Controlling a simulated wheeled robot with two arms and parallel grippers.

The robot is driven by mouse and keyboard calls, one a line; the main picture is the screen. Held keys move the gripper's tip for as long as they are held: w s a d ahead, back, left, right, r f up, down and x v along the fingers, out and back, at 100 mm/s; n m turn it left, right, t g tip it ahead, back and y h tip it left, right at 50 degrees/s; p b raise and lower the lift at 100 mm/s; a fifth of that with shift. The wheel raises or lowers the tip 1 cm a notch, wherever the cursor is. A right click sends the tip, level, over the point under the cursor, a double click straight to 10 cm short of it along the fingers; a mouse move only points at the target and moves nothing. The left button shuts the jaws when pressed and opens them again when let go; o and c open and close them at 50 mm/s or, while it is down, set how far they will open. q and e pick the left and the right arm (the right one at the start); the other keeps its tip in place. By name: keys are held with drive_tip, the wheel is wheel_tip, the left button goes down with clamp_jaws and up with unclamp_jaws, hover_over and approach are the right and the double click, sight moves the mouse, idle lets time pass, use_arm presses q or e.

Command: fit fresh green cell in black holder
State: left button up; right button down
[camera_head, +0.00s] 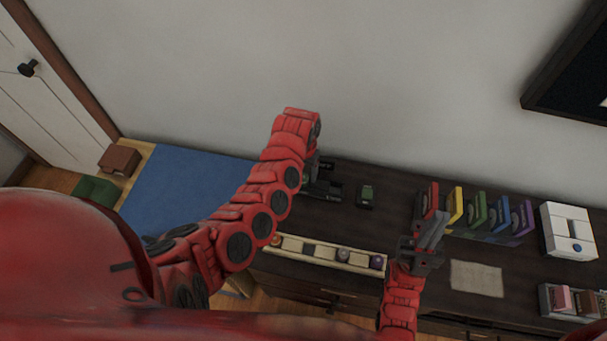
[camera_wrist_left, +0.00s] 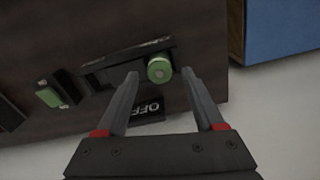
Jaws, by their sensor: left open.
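My left gripper (camera_wrist_left: 160,76) is open, its fingertips on either side of a green cell (camera_wrist_left: 159,69). The cell shows its round end to the wrist camera and sits at the end of the black holder (camera_wrist_left: 108,67); I cannot tell how deep it is in. In the head view the black holder (camera_head: 327,190) is partly hidden by my left arm. A second green cell (camera_wrist_left: 49,97) lies in a small dark block, which also shows in the head view (camera_head: 367,196). My right gripper (camera_head: 430,238) is over the dresser's front; its finger gap is unclear.
An OFF plate (camera_wrist_left: 148,108) lies beside the holder. The dark dresser top (camera_head: 345,224) also bears a cream tray (camera_head: 330,254) of small items, a row of coloured cases (camera_head: 478,213), a paper sheet (camera_head: 476,279) and a white device (camera_head: 567,231). The wall is close behind.

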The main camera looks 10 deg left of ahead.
sight(304, 177)
use_arm(q)
wheel_tip(304, 177, up, 11)
drive_tip(key=b, duration=0.1)
drive_tip(key=shift+f, duration=0.2)
drive_tip(key=shift+s, duration=0.15)
idle(0.4)
